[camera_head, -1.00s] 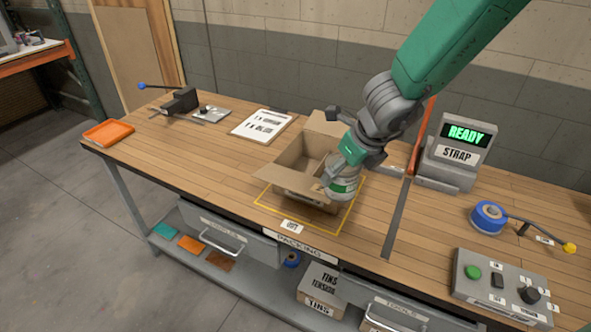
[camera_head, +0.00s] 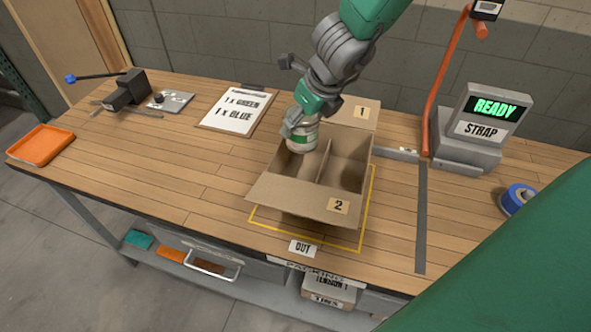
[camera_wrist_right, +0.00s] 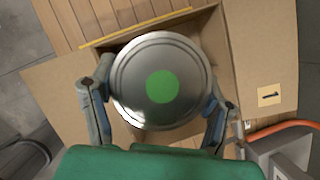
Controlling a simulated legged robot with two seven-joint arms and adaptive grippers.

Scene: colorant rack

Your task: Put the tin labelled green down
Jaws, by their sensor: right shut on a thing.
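The tin with a green band (camera_head: 301,140) is a silvery can held by my right gripper (camera_head: 300,127) at the left compartment of the open cardboard box (camera_head: 305,195). In the right wrist view the tin's lid with a green dot (camera_wrist_right: 162,87) sits between both fingers of the right gripper (camera_wrist_right: 160,92). A divider (camera_head: 323,160) splits the box into two compartments; the right one looks empty. The tin's lower part is near the left compartment's inside; I cannot tell whether it touches the floor. My left gripper is not in view.
Box flaps marked 1 (camera_head: 362,112) and 2 (camera_head: 338,206) stand open. An order sheet (camera_head: 238,112) lies left of the box. The strap machine (camera_head: 470,135), showing READY, stands right. An orange tray (camera_head: 40,145) is far left. The table between tray and box is clear.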

